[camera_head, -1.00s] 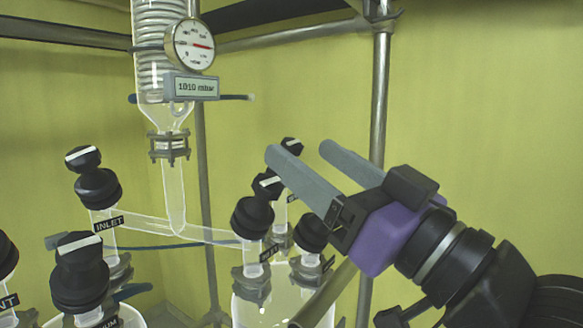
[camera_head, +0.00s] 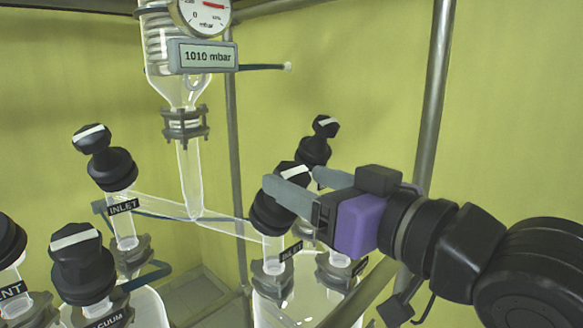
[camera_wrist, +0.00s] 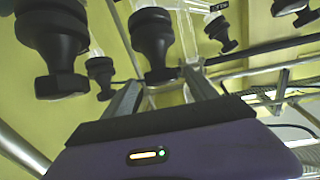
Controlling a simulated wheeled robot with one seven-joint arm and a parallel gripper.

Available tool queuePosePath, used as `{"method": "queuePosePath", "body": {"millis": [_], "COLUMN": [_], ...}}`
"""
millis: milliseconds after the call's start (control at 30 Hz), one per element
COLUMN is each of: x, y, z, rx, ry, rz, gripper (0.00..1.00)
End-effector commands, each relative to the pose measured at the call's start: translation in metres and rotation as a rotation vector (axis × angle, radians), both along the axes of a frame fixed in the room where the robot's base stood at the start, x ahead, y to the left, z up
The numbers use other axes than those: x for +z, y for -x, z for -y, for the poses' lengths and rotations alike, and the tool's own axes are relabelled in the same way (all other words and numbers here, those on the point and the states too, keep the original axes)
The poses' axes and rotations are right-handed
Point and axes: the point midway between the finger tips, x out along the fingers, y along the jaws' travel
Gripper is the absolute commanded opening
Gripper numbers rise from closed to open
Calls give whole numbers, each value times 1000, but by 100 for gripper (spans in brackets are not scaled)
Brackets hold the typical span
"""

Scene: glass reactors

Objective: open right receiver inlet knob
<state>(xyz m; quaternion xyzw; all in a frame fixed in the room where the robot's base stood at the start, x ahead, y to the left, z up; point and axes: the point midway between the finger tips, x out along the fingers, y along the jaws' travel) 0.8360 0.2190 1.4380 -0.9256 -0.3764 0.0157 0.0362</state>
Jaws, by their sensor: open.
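The right receiver's inlet knob (camera_head: 294,168) is black with a white bar on top. It sits on a ribbed black cap (camera_head: 270,213) above a partly covered INLET label (camera_head: 290,251). My gripper (camera_head: 289,177) is open, with its grey fingers at the knob's height; the near finger hides part of the knob. In the wrist view, the knob (camera_wrist: 159,75) shows between the two fingertips (camera_wrist: 160,76), with a gap visible on each side. I cannot tell whether a finger touches it.
Another black knob (camera_head: 325,126) stands just behind the fingers. At left are the other INLET knob (camera_head: 91,138) and the VACUUM knob (camera_head: 76,236). A glass condenser with a 1010 mbar display (camera_head: 208,56) hangs above. A metal post (camera_head: 436,100) rises behind my arm.

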Motion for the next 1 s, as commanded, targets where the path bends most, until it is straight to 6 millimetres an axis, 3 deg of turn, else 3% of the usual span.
{"method": "queuePosePath", "body": {"millis": [200, 567, 900, 1000], "x": [1, 0, 0, 0], "y": [-18, -22, -22, -22], "z": [-18, -22, -22, -22], "rx": [0, 0, 0, 2], "ry": [1, 0, 0, 1], "rz": [-1, 1, 1, 2], "gripper": [67, 67, 4, 4]}}
